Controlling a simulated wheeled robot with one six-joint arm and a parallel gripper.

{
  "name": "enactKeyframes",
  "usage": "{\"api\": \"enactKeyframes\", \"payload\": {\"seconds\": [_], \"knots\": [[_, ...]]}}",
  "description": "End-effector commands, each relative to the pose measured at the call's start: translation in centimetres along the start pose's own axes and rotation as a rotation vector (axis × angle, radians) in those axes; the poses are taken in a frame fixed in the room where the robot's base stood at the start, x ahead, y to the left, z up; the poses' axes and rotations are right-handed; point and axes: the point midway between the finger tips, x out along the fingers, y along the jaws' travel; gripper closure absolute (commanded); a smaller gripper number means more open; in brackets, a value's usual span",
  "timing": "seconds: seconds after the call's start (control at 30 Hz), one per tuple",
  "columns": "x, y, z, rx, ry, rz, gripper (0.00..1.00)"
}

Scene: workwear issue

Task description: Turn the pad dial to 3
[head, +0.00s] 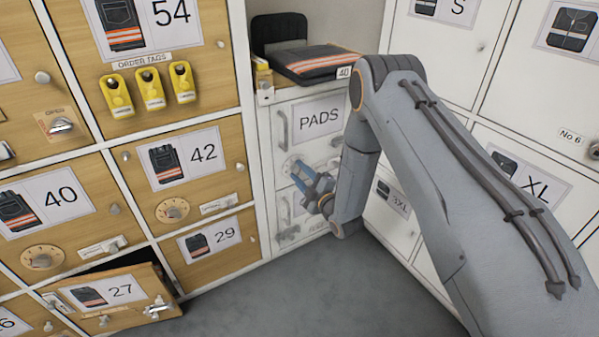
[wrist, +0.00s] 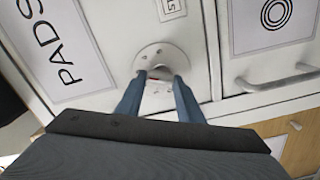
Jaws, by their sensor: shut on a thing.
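The pad dial (wrist: 150,53) is a round pale plate on the white PADS door, with a small knob at its middle. In the head view the dial (head: 287,166) shows only in part, just beyond my fingers. My gripper (wrist: 154,79) points at the door, and its two blue fingers are closed on the dial's knob, one on each side. In the head view my gripper (head: 299,174) reaches the door from the right. The fingers hide most of the knob and part of the plate. I cannot read which number the dial is set to.
The PADS door (head: 318,120) has a bar handle at its left. Folded dark workwear (head: 314,61) lies on top. Wooden lockers (head: 200,160) stand left, where door 27 (head: 118,297) hangs ajar. White lockers (head: 478,60) stand right, behind my arm. Grey floor below is clear.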

Motion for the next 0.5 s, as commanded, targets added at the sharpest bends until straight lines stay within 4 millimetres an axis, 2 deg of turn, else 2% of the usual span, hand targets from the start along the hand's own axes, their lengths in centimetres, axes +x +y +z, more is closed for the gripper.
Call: {"api": "enactKeyframes", "payload": {"seconds": [0.5], "knots": [[-0.01,-0.18,-0.11,-0.066,0.002,-0.003,0.89]]}}
